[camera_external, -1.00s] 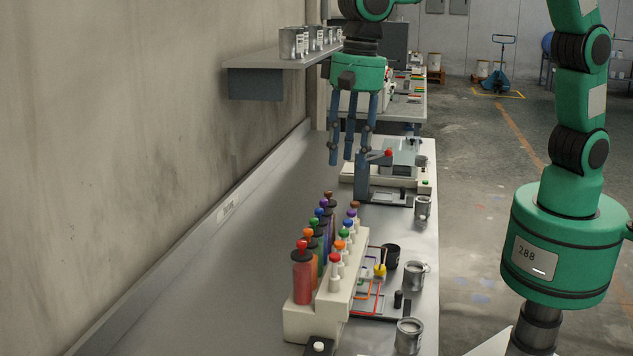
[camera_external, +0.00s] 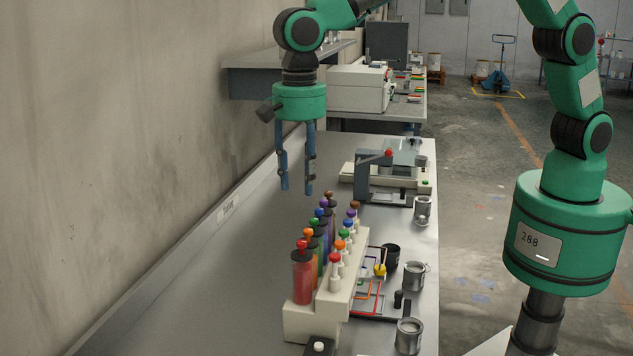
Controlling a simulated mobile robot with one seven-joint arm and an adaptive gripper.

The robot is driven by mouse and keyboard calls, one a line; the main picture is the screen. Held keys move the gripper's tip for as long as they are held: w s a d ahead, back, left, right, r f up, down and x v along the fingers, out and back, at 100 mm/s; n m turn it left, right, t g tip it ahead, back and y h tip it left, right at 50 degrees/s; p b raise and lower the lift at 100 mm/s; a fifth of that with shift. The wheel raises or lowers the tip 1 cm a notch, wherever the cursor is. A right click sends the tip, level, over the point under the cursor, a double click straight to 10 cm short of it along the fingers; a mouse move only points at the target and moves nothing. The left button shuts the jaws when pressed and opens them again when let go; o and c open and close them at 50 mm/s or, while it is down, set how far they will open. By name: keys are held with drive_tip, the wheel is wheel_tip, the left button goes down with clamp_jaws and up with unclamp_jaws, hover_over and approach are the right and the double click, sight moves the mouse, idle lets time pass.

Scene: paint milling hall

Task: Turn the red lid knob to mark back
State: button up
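The red knob (camera_external: 302,244) sits on the dark lid of the red canister (camera_external: 302,280), the nearest in a row of coloured canisters on a cream rack (camera_external: 298,322). The canister stands upright. The marks around its lid are too small to read. My gripper (camera_external: 297,189) is open and empty, fingers pointing down. In the picture it hangs above and slightly left of the far part of the row, apart from the red knob.
Small bottles with coloured caps (camera_external: 335,258) stand right beside the canisters. Metal cans (camera_external: 408,335) line the bench's right side. A grey press-like device (camera_external: 375,178) stands farther back. The bench left of the rack is clear, up to the wall.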

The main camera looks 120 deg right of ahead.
sight(302, 241)
drive_tip(key=shift+f, duration=0.1)
wheel_tip(302, 241, down, 14)
drive_tip(key=shift+r, duration=0.2)
idle(0.5)
clamp_jaws()
